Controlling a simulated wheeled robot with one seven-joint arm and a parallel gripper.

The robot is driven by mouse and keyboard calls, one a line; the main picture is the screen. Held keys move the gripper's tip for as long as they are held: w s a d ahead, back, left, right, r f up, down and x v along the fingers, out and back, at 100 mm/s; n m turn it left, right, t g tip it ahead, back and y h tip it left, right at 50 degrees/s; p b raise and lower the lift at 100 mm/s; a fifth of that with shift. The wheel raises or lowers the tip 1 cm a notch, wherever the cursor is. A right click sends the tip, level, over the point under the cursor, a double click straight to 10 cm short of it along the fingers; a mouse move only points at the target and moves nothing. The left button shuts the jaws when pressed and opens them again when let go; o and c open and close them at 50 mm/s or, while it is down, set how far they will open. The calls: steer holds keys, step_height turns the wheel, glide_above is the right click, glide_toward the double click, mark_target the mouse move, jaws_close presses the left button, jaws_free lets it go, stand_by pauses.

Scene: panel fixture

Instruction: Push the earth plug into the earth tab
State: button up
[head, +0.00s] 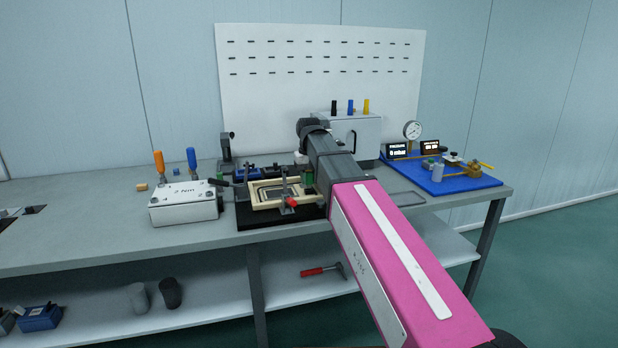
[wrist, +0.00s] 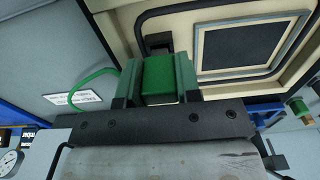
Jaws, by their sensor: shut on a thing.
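My gripper (wrist: 158,82) is shut on the green earth plug (wrist: 159,80), seen between its two fingers in the wrist view. A thin green lead (wrist: 88,84) curves off to the left. A small dark piece (wrist: 158,44) stands just beyond the plug, in front of the cream panel frame (wrist: 212,50). I cannot tell whether it is the earth tab, or whether the plug touches it. In the head view my arm hides most of the gripper; a green part (head: 308,178) shows by the right end of the cream frame (head: 262,190).
A red-handled clamp (head: 290,202) stands at the frame's front edge. A white box (head: 184,203) with two screwdrivers lies left. A grey cabinet (head: 366,150) stands behind, and a blue tray (head: 437,180) with fittings lies right. The bench's left part is mostly clear.

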steer(key=shift+f, duration=0.95)
steer(key=o, duration=1.1)
steer(key=shift+r, duration=0.1)
